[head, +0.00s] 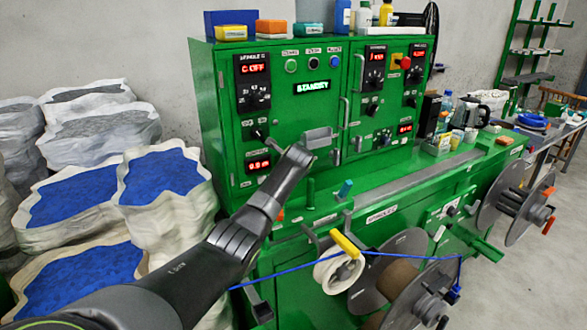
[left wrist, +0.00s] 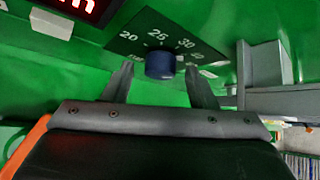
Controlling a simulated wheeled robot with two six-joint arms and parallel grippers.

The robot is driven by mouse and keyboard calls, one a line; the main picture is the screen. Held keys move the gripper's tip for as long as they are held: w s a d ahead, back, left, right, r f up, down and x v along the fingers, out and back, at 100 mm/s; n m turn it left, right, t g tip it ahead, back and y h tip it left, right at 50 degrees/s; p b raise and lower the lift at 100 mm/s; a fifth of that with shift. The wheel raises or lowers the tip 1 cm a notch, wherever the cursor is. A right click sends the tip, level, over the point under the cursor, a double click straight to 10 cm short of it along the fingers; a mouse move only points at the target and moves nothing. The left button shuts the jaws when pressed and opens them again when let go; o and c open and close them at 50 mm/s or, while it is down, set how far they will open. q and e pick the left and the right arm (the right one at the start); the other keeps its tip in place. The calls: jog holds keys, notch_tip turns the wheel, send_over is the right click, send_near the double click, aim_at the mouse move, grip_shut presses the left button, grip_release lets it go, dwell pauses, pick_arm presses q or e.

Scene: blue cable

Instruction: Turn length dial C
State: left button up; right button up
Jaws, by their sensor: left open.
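A dark blue round dial knob (left wrist: 160,64) sits on a black scale plate (left wrist: 165,38) in the left wrist view. The plate carries white numbers such as 20, 25 and 30. No letter C is readable there. My left gripper (left wrist: 158,72) is open, one finger on each side of the knob. A gap shows beside each finger, and I see no clear contact. In the head view my left arm reaches the lower front of the green cabinet (head: 218,85). My wrist hides the knob there, and the fingertips do not show clearly. My right gripper is not in view.
A red display (head: 258,166) is on the cabinet left of my wrist. Below, a blue cable (head: 290,270) runs past a white spool (head: 325,272) and large grey reels (head: 402,245). Sacks of blue granules (head: 160,178) stand at the left.

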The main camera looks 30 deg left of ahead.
pick_arm(q)
jog(key=c, duration=1)
jog(key=n+t, duration=0.2)
jog(key=t+h, duration=0.1)
jog(key=t, duration=0.1)
jog(key=shift+s+a+f+n, duration=0.15)
jog(key=shift+s+f+n, duration=0.1)
jog(key=shift+n, duration=0.15)
jog(key=o, duration=1)
